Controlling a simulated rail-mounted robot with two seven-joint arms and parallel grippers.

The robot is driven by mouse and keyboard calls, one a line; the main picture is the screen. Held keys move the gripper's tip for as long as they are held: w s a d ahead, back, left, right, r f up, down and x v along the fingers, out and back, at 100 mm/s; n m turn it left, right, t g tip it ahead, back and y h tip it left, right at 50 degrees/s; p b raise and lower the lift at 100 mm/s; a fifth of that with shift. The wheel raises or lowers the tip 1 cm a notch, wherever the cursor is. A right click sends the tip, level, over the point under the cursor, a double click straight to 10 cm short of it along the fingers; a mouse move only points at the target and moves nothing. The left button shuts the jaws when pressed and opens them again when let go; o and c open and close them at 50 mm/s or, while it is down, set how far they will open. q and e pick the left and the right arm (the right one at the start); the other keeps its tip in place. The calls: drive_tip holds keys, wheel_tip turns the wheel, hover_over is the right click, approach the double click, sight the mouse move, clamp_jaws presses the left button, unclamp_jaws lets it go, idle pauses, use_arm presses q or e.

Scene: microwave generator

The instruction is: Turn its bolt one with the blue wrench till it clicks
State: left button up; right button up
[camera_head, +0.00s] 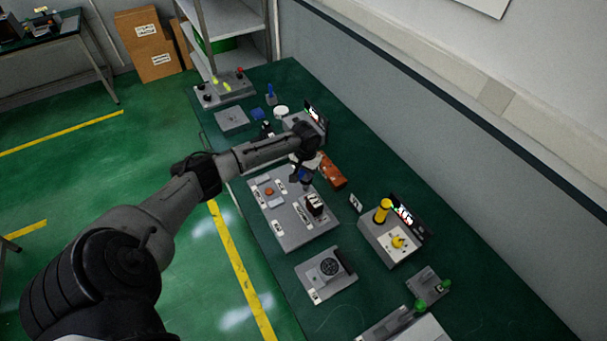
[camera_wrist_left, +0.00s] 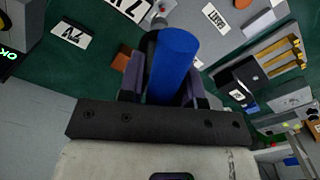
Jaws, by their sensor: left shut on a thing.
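My left gripper (camera_head: 302,170) reaches over the grey panel (camera_head: 289,236) on the green table. In the left wrist view its jaws (camera_wrist_left: 160,85) are shut on the blue handle of the wrench (camera_wrist_left: 175,58), which points away from me toward the panel. In the head view the wrench shows only as a small dark blue spot under the gripper. I cannot make out its working end or whether it sits on a bolt. The handle and jaws hide that part of the panel. Bolt one cannot be told apart. My right gripper is out of view.
A black block (camera_head: 314,204) stands on the panel's right part. A brown-orange block (camera_head: 332,170) lies behind it. A grey box with a yellow post (camera_head: 382,211) stands to the right and a fan unit (camera_head: 329,268) in front. Wall runs along the table's back.

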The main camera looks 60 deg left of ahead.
sight(305, 181)
use_arm(q)
drive_tip(key=shift+a+r, duration=0.1)
drive_tip(key=shift+a, duration=0.4)
drive_tip(key=shift+d+f, duration=0.2)
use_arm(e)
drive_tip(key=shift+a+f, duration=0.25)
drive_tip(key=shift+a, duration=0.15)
use_arm(q)
drive_tip(key=shift+p, duration=0.3)
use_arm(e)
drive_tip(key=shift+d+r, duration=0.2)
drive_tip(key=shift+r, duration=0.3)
use_arm(q)
drive_tip(key=shift+f, duration=0.15)
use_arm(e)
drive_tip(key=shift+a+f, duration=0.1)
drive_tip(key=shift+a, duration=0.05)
use_arm(q)
drive_tip(key=shift+f, duration=0.3)
drive_tip(key=shift+f+b, duration=1.5)
drive_tip(key=shift+f, duration=0.95)
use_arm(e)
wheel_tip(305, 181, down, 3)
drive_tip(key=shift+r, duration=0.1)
